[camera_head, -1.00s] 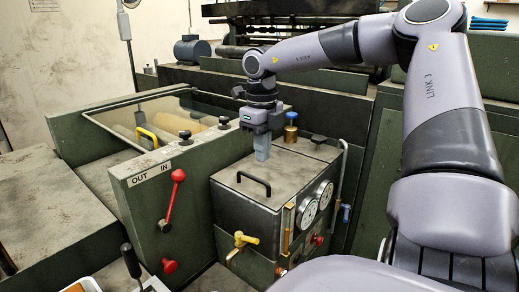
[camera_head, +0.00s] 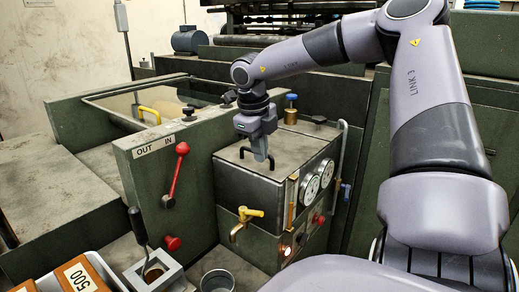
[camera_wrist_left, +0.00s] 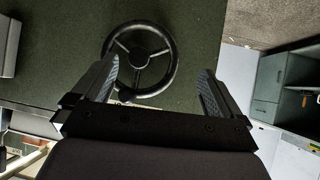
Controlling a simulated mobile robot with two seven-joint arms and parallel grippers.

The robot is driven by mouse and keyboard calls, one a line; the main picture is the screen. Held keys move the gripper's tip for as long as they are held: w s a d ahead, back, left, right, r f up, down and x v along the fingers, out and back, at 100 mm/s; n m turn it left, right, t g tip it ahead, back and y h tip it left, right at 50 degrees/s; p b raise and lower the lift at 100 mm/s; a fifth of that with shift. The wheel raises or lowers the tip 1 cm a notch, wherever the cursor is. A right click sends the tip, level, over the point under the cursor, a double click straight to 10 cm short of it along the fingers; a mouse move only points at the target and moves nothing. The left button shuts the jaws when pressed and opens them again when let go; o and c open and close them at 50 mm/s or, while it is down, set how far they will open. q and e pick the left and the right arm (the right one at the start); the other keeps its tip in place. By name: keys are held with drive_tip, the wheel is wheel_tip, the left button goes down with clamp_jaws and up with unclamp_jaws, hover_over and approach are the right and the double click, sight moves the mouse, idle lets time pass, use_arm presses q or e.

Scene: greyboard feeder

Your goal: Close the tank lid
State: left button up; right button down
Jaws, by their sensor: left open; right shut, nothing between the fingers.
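My right gripper (camera_head: 262,158) is shut and empty, pointing down just above the lid and close behind the handle's right part. Whether its tips touch the lid or handle I cannot tell. My left gripper (camera_wrist_left: 155,85) is open and empty in the left wrist view, with a black handwheel (camera_wrist_left: 140,58) beyond its fingers.
A red lever (camera_head: 174,175) stands on the panel to the left. A brass fitting with a blue cap (camera_head: 291,110) is behind the lid. A metal cup (camera_head: 217,281) is below.

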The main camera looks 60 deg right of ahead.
use_arm(q)
drive_tip(key=shift+a+f, duration=0.1)
drive_tip(key=shift+f, duration=0.2)
use_arm(e)
drive_tip(key=shift+f, duration=0.55)
drive_tip(key=shift+a, duration=0.1)
use_arm(q)
drive_tip(key=shift+w+r, duration=0.1)
drive_tip(key=shift+r, duration=0.05)
drive_tip(key=shift+a, duration=0.15)
use_arm(e)
drive_tip(key=shift+a, duration=0.1)
